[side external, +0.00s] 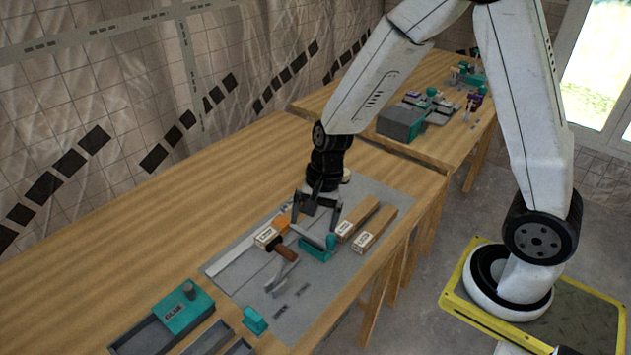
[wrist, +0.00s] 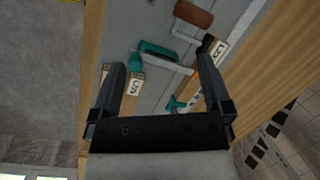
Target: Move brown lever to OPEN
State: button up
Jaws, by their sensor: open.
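A brown cylinder (side external: 285,252) with a bent grey metal part lies on the grey mat (side external: 240,284). In the wrist view the brown cylinder (wrist: 194,13) shows at the top, beyond my fingertips. I cannot tell whether it is a lever, and no OPEN mark can be read. My gripper (side external: 316,217) points down over the mat, behind the brown cylinder and slightly to its right. In the wrist view its jaws (wrist: 163,54) are apart, with a teal-handled tool (wrist: 157,50) showing between them. That tool (side external: 317,252) lies right of the brown cylinder. My gripper holds nothing.
Long cardboard boxes (side external: 374,230) lie at the mat's right. A smaller labelled box (side external: 267,237) lies left of my gripper. A teal GLUE container (side external: 186,309) and grey trays stand at the front left. The table's left stretch is bare. A second table (side external: 447,75) stands behind.

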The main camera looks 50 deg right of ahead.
aim_at(284, 257)
jog(key=w+a+f+m, duration=0.1)
jog(key=m, duration=0.1)
jog(key=w+a+f+m+y, duration=0.1)
jog(key=m, duration=0.1)
jog(key=w+f+m+y, duration=0.1)
jog(key=w+m, duration=0.1)
jog(key=shift+a+f, duration=0.25)
jog(key=shift+a, duration=0.15)
jog(key=shift+s+f, duration=0.1)
jog(key=shift+f, duration=0.05)
jog(key=shift+x, duration=3.8)
jog(key=shift+s, duration=0.15)
grip_shut()
